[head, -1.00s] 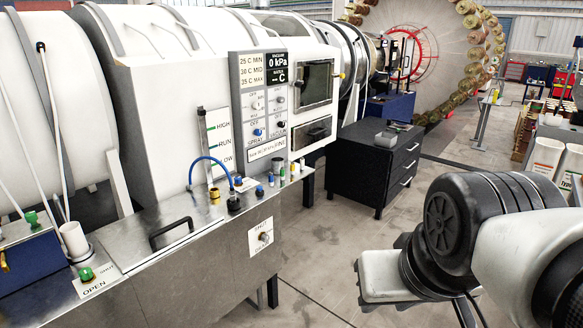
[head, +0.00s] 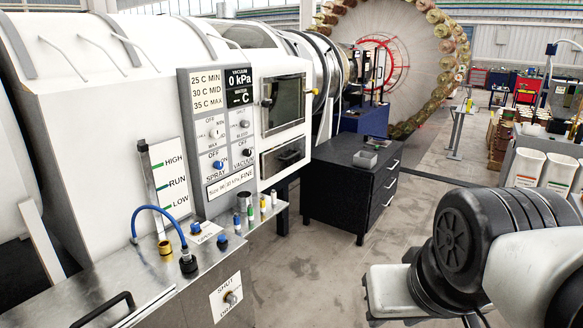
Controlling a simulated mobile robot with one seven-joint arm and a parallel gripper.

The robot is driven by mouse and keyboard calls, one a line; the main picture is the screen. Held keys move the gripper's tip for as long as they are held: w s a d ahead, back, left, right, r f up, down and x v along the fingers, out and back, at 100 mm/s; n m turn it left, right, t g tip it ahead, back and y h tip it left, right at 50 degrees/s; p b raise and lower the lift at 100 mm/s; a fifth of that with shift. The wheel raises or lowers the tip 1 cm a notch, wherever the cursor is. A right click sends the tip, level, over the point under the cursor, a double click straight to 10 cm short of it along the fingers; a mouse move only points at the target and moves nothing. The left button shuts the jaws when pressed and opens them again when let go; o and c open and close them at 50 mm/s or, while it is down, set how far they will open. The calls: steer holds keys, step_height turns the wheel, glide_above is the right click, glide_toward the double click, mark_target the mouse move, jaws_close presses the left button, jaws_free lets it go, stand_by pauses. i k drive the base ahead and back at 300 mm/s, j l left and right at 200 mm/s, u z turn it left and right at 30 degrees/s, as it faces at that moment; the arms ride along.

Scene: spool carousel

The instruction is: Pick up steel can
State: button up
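A small steel can (head: 244,204) stands upright on the metal ledge at the front of the white machine, just below the control panel. It is in the middle-left of the head view. Several small bottles with coloured caps stand to its right on the same ledge. My arm shows at the lower right, well apart from the can. My gripper is out of the picture, so its fingers cannot be seen.
A blue hose (head: 157,208) and blue-capped fittings are left of the can. The control panel (head: 216,130) rises close behind it. A dark drawer cabinet (head: 335,195) stands right of the machine. Grey floor (head: 300,275) is clear between the machine and my arm.

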mark_target(245, 201)
steer(key=i+z, duration=0.25)
steer(key=i, duration=0.55)
steer(key=i+j+z, duration=0.2)
steer(key=i, duration=0.6)
steer(key=i+u, duration=0.25)
steer(key=i, duration=0.25)
steer(key=i+l+u, duration=0.1)
steer(key=i+u, duration=0.15)
steer(key=i, duration=0.2)
steer(key=i+l+u, duration=0.3)
steer(key=i, duration=0.2)
steer(key=i+u, duration=0.2)
steer(key=u, duration=0.25)
